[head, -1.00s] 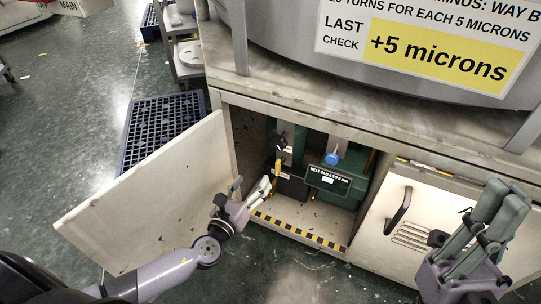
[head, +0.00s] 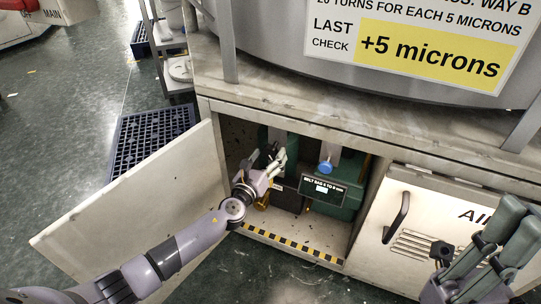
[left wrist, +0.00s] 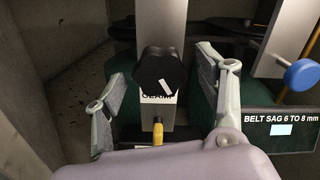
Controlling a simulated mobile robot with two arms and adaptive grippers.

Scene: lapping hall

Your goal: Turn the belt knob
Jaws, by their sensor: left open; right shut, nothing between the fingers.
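A black lobed knob (left wrist: 158,72) with a white mark stands in front of a grey upright in the left wrist view, above a partly hidden white label. A blue knob (left wrist: 301,74) sits to its right on another grey post; it also shows in the head view (head: 325,167). A "BELT SAG 6 TO 8 mm" panel (head: 323,188) with a small lit display is below the blue knob. My left gripper (head: 272,158) is open inside the cabinet, its fingers either side of the black knob; contact cannot be told. My right gripper (head: 515,215) is shut and empty outside, at the right.
The open cabinet door (head: 135,205) stands at the left, beside my left arm. A striped strip (head: 293,245) edges the cabinet floor. A yellow-handled part (left wrist: 158,132) is below the black knob. A closed door with a black handle (head: 397,218) is at the right.

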